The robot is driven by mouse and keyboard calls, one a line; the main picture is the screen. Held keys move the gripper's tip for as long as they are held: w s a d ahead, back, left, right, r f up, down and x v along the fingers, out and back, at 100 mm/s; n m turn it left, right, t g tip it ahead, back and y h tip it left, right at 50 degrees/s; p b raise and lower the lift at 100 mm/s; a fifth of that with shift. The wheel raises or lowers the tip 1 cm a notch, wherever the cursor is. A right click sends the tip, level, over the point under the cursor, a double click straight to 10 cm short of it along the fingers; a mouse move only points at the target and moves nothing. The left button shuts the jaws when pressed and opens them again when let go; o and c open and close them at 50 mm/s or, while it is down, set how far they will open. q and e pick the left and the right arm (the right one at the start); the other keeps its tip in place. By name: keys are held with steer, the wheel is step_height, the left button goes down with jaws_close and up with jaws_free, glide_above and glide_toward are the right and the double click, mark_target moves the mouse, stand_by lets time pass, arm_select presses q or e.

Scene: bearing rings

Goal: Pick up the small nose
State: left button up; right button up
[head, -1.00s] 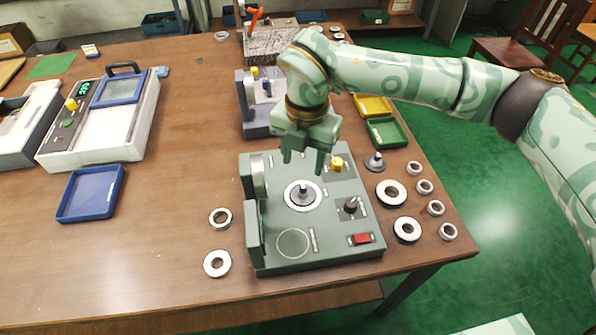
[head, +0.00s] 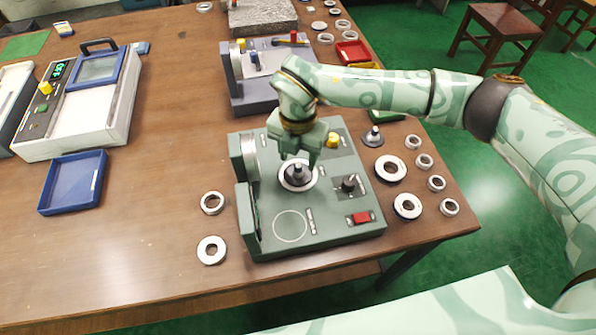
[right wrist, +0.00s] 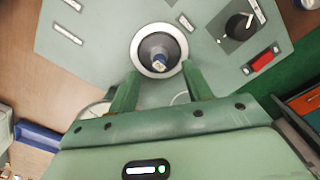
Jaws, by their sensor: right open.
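A dark stepped nose with a narrow tip (head: 298,175) stands upright on a white ring on top of the green machine (head: 330,225). It also shows in the right wrist view (right wrist: 158,62), just beyond the fingertips. A similar dark nose (head: 373,138) stands on the table to the right of the machine; I cannot tell for certain which is the small one. My right gripper (head: 298,160) is open and empty, its fingers pointing down right over the nose on the machine. In the right wrist view the fingers (right wrist: 160,88) are spread apart. My left gripper is out of view.
Several metal rings (head: 407,206) lie right of the machine, and two (head: 212,250) lie to its left. The machine has a raised side block (head: 247,190), a black knob (head: 349,184) and a yellow knob (head: 332,139). A blue tray (head: 72,182) lies at left.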

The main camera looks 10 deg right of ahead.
mark_target(298, 164)
step_height(298, 164, down, 5)
steer(key=shift+w+d+r+b, duration=0.1)
steer(key=shift+w+r+b, duration=0.1)
steer(key=shift+b, duration=0.3)
steer(key=shift+r, duration=0.1)
jaws_close()
